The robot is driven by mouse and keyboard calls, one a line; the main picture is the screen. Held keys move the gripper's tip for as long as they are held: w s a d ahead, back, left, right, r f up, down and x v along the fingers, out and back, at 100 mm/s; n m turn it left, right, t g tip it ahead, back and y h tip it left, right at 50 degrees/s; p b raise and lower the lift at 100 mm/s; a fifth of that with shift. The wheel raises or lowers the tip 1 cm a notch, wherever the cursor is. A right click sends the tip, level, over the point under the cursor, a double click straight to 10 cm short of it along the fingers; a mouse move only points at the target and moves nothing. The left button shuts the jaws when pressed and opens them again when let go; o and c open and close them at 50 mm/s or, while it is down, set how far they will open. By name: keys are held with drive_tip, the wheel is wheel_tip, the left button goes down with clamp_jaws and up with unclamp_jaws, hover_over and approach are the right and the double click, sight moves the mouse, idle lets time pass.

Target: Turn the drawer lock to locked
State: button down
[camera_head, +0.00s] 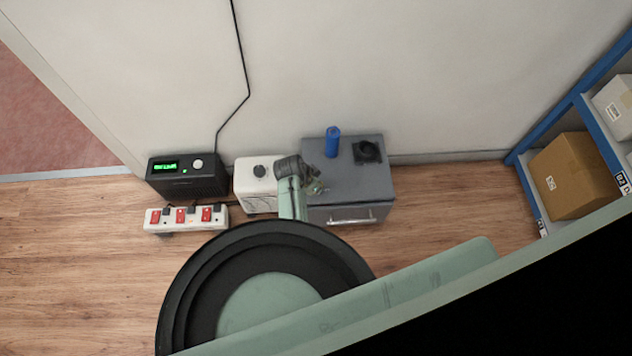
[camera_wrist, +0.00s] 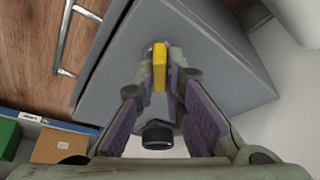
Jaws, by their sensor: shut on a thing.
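The grey drawer unit (camera_head: 345,187) stands on the floor against the wall, with a silver handle (camera_head: 350,220) on its front. It also fills the middle of the wrist view (camera_wrist: 225,65). My gripper (camera_wrist: 162,78) is shut on a small yellow piece, which I take to be the lock's turning part (camera_wrist: 159,66). The piece stands upright between the fingertips, against the grey unit. In the head view my gripper (camera_head: 316,187) is at the unit's left side, small and partly hidden by my wrist. The lock's markings and its position cannot be read.
A blue can (camera_head: 332,141) and a black object (camera_head: 367,152) stand on the unit. A white box with a dark knob (camera_head: 255,186), a black device with green display (camera_head: 187,176) and a power strip (camera_head: 186,218) are to the left. A shelf with cartons (camera_head: 573,175) is at right.

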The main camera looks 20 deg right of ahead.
drive_tip(key=n+t+p, duration=0.1)
drive_tip(key=n, duration=0.2)
drive_tip(key=n+y+p, duration=0.1)
drive_tip(key=n+p, duration=0.1)
drive_tip(key=n, duration=0.1)
drive_tip(key=shift+s+d+r+t+y, duration=0.1)
drive_tip(key=shift+s+d+t+y, duration=0.1)
drive_tip(key=shift+t+y, duration=0.15)
drive_tip(key=n, duration=0.2)
drive_tip(key=n+t+y+p, duration=0.1)
drive_tip(key=n, duration=0.2)
drive_tip(key=shift+y, duration=0.25)
drive_tip(key=shift+n, duration=0.3)
drive_tip(key=c, duration=1.7)
unclamp_jaws()
drive_tip(key=v, duration=1.1)
drive_tip(key=shift+s+d+r+p, duration=0.1)
drive_tip(key=shift+s+r+p, duration=0.15)
drive_tip(key=shift+r+p, duration=0.1)
